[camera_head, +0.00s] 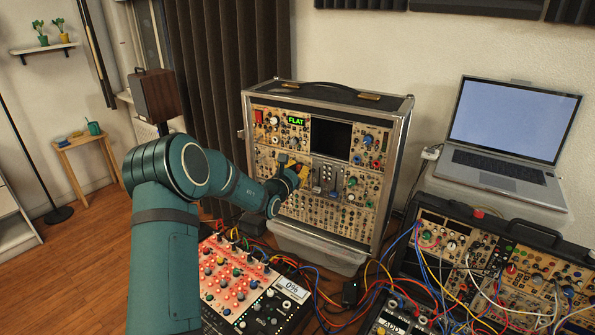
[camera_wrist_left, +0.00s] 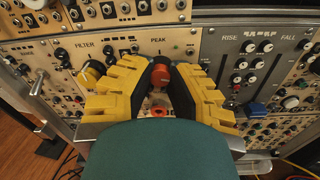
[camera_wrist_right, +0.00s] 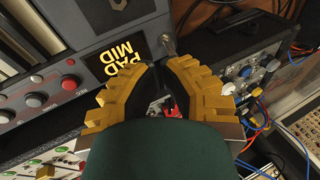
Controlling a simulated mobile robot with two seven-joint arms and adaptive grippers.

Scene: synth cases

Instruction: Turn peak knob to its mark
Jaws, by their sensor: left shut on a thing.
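The peak knob (camera_wrist_left: 160,72) is a red-orange knob under the PEAK label on a tan panel, in the left wrist view. My left gripper (camera_wrist_left: 161,80) is shut on it, with a dark fingertip on each side. In the head view, my left gripper (camera_head: 290,167) is at the front of the upright synth case (camera_head: 300,211), and its fingers hide the knob there. The mark and the knob's pointer cannot be made out. My right gripper (camera_wrist_right: 162,72) shows in its wrist view with a narrow gap between its fingertips and nothing clearly held.
A yellow-capped knob (camera_wrist_left: 91,72) is left of the peak knob, under FILTER. A grey RISE/FALL panel (camera_wrist_left: 245,65) is to its right. A lit red panel (camera_head: 235,275) stands below my left arm. A PAD MID display (camera_wrist_right: 117,62) is near my right gripper, with loose cables (camera_wrist_right: 262,120) beside.

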